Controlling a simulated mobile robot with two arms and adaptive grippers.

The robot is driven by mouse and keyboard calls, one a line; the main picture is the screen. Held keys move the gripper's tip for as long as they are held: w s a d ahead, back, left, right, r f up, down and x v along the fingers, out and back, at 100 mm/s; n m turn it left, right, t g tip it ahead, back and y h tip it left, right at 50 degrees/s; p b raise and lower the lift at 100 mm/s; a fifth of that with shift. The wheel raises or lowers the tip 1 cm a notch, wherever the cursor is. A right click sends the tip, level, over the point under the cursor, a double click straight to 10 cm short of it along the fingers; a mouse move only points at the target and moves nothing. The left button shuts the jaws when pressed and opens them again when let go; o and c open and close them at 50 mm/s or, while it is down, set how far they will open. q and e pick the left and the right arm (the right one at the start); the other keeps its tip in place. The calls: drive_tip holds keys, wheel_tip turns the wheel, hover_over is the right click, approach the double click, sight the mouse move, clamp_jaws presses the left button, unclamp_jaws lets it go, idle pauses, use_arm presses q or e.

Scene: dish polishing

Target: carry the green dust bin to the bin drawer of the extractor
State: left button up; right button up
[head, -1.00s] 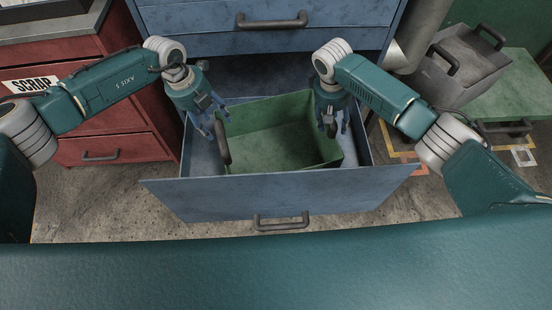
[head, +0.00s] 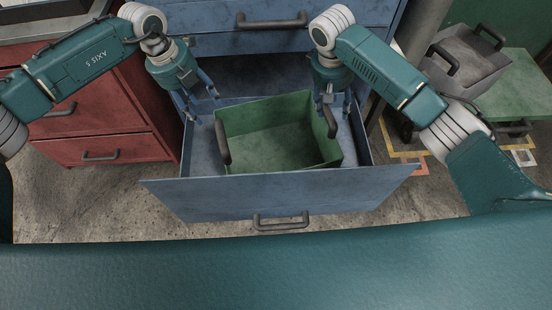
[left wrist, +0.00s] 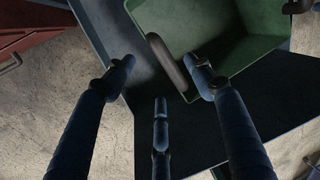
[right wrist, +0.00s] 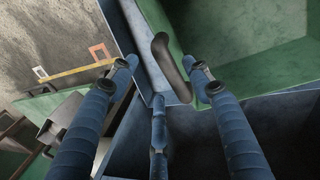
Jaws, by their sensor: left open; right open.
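The green dust bin (head: 280,135) sits inside the pulled-out blue drawer (head: 275,195), turned slightly askew, and looks empty. It has a dark handle on its left side (head: 222,142) and one on its right side (head: 329,120). My left gripper (head: 205,108) is open and empty, above the drawer just left of the bin; in the left wrist view the left handle (left wrist: 167,60) lies beyond its fingers. My right gripper (head: 334,106) is open above the bin's right side; in the right wrist view the right handle (right wrist: 170,66) shows between its fingertips. Neither touches a handle clearly.
A red cabinet (head: 95,120) stands left of the drawer. A grey bin with dark handles (head: 465,62) stands at the right near a green surface (head: 520,90). The blue cabinet front (head: 275,40) rises behind. Open floor lies either side of the drawer.

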drive_tip(key=shift+s+a+r, duration=0.1)
drive_tip(key=shift+a+r, duration=0.1)
drive_tip(key=shift+r, duration=0.7)
drive_tip(key=shift+a+r, duration=0.15)
drive_tip(key=shift+r, duration=0.75)
